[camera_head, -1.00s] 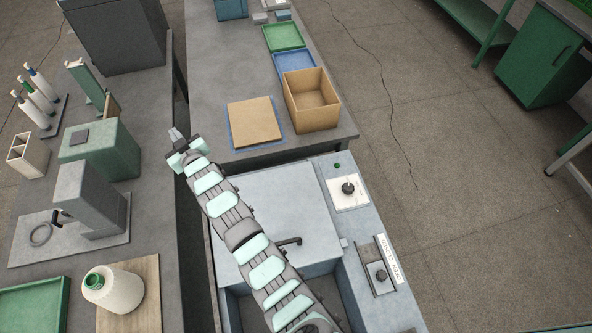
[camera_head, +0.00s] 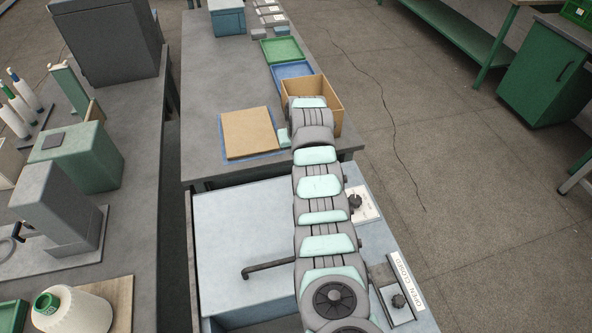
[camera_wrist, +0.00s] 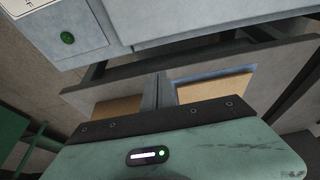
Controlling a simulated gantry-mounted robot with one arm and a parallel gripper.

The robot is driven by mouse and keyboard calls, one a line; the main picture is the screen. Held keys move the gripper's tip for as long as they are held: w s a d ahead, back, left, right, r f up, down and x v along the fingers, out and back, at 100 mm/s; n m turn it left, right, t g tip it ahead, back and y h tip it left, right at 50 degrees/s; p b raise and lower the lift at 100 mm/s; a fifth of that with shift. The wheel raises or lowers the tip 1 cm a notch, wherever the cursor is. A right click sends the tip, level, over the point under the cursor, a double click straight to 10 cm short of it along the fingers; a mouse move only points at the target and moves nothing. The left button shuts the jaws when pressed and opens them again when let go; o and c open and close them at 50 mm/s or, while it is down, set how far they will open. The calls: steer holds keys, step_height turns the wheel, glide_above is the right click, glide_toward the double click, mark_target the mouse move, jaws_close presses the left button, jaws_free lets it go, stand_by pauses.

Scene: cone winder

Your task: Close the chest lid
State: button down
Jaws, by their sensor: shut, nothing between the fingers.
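The pale blue-grey chest (camera_head: 208,292) stands at the front, apparently partly open, with a dark gap at the near edge of its flat lid (camera_head: 245,225). A dark bar handle (camera_head: 270,268) is on the lid's near part. The chest also shows at the top of the wrist view (camera_wrist: 165,20). My gripper (camera_wrist: 158,85) is shut and empty, its fingers pointing toward the chest's far side. In the head view my arm hides most of the gripper, beyond the chest above the table. No contact with the lid is visible.
A tan board (camera_head: 248,134) and an open tan box (camera_head: 332,100) lie close around my gripper on the grey table. A control strip with a knob (camera_head: 355,201) and an OPEN/CLOSED slider (camera_head: 397,299) runs along the chest's right side. A left bench holds machines.

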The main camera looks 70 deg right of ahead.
steer(key=f+p, duration=0.1)
steer(key=f, duration=0.1)
steer(key=f+p, duration=0.1)
steer(key=f, duration=0.1)
steer(key=f+p, duration=0.1)
steer(key=f, duration=0.2)
steer(key=shift+s+a, duration=0.3)
steer(key=shift+s, duration=0.05)
steer(key=shift+s+a, duration=0.1)
steer(key=shift+a, duration=0.25)
stand_by(0.4)
steer(key=shift+a+r+p, duration=0.1)
steer(key=shift+r+p, duration=0.05)
steer(key=shift+p, duration=0.35)
